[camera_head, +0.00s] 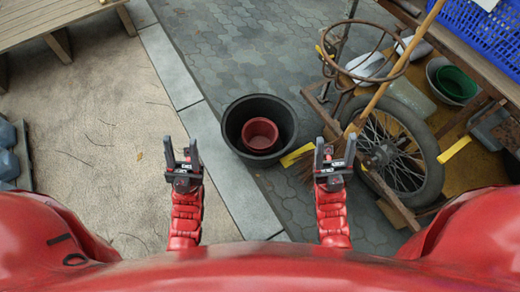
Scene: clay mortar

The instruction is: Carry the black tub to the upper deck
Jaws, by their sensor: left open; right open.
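The black tub (233,118) stands on the grey paving in the middle of the head view, with a smaller red pot (260,134) inside it. My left gripper (181,150) is open and empty, to the left of the tub and a little nearer to me, apart from it in the picture. My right gripper (335,150) is open and empty, to the right of the tub and nearer to me. A wooden deck (55,22) shows at the upper left; I cannot tell whether it is the upper deck.
A cart with a spoked wheel (397,150), a rusty ring and a wooden pole stands close on the right. Yellow pieces (297,154) lie beside the tub. A blue crate (485,30) is at the upper right. Sandy ground (90,130) lies open to the left.

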